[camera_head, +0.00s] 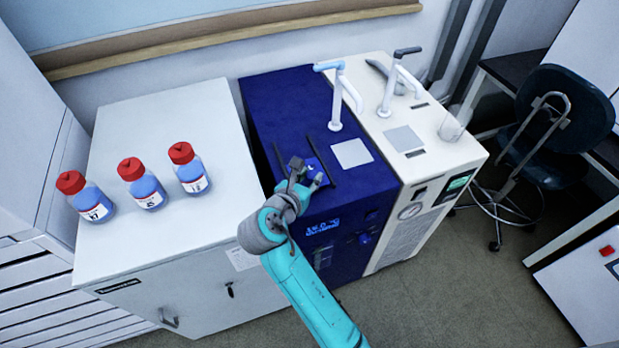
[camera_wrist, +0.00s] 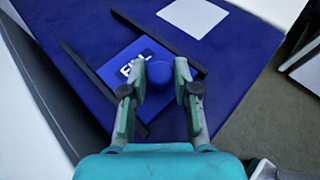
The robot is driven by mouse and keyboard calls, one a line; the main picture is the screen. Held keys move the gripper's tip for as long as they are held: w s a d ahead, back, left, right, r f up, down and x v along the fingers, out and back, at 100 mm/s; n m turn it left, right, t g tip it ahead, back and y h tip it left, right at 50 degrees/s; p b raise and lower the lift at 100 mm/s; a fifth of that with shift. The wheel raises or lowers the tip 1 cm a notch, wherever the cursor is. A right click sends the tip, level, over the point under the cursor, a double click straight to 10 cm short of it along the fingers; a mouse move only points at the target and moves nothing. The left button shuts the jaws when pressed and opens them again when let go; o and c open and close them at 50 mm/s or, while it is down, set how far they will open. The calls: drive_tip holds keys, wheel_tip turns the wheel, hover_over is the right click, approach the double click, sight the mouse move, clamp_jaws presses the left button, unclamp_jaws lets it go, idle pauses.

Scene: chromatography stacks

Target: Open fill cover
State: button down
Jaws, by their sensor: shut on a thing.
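The fill cover is a blue square plate with white lettering, partly hidden, in the wrist view (camera_wrist: 112,70). It lies between two dark rails (camera_wrist: 158,42) on top of the dark blue unit (camera_head: 283,95). A round blue knob (camera_wrist: 160,73) stands on the cover. My gripper (camera_wrist: 161,77) is shut on this knob, one finger on each side. In the head view my gripper (camera_head: 308,175) is over the front part of the blue unit's top, and hides part of the cover. I cannot tell whether any opening shows under the cover.
A white cabinet (camera_head: 190,110) on the left bears three red-capped bottles (camera_head: 146,184). A cream unit (camera_head: 440,150) adjoins the blue unit on the right. White taps (camera_head: 340,100) rise behind the cover. A pale square plate (camera_head: 352,153) lies right of the rails.

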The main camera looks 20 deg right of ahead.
drive_tip(key=w, duration=0.8)
drive_tip(key=c, duration=0.9)
unclamp_jaws()
drive_tip(key=shift+s, duration=0.1)
drive_tip(key=v, duration=1.2)
